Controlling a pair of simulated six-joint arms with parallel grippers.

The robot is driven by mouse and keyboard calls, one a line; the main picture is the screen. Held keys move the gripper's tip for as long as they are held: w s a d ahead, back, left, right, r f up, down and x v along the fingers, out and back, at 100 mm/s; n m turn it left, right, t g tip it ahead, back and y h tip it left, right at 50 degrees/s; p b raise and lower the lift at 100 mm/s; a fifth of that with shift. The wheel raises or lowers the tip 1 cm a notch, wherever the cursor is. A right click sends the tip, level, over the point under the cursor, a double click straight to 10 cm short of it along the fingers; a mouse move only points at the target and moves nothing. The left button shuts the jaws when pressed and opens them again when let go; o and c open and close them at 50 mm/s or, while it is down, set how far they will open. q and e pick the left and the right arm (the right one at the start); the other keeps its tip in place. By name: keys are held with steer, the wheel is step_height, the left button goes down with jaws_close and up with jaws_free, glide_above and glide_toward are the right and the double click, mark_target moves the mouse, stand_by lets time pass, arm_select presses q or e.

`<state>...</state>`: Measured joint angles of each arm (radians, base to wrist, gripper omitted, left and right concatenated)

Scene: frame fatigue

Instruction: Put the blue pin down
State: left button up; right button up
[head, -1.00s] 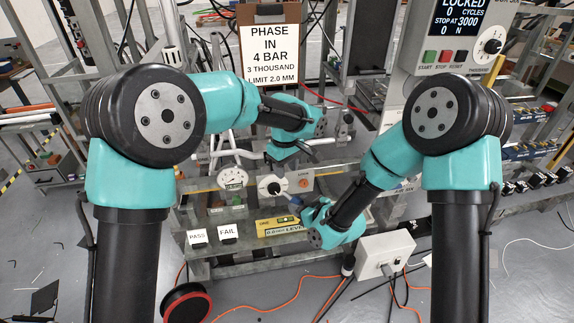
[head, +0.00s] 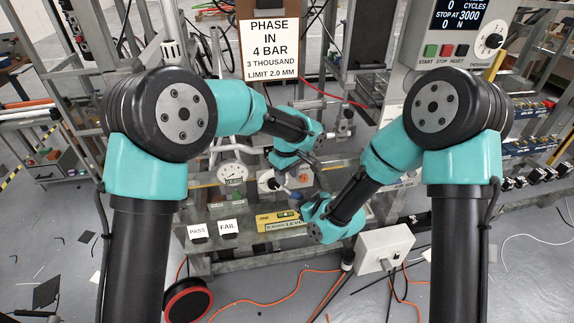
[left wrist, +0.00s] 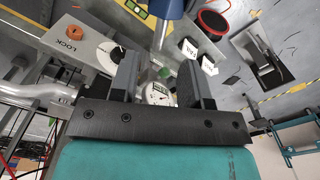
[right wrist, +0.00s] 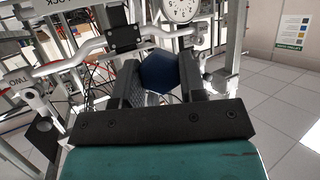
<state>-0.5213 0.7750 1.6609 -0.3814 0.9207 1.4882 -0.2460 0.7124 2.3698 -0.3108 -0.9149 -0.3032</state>
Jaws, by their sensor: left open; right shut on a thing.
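The blue pin shows in the right wrist view as a dark blue faceted head (right wrist: 166,72) between my right gripper's fingers. My right gripper (right wrist: 163,84) is shut on it. In the left wrist view the blue head (left wrist: 168,9) is at the top edge, with a thin metal shank reaching down towards my left fingers. In the head view the pin (head: 295,201) is small, held above the bench ledge near the yellow level. My left gripper (left wrist: 157,75) is open, with nothing visibly gripped. In the head view it is above the right one, by the LOCK panel.
The yellow level (head: 278,221) lies on the ledge, with PASS (head: 197,230) and FAIL (head: 228,226) labels to its left. A dial gauge (head: 232,172) and the LOCK panel's knob (head: 274,183) are behind. A white box (head: 384,249) stands at lower right.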

mark_target(287, 189)
arm_select(q)
steer(key=shift+f, duration=3.15)
steer(key=shift+c, duration=0.2)
jaws_close()
arm_select(e)
steer(key=o, duration=1.1)
steer(key=v, duration=0.7)
steer(key=shift+s+d, duration=0.2)
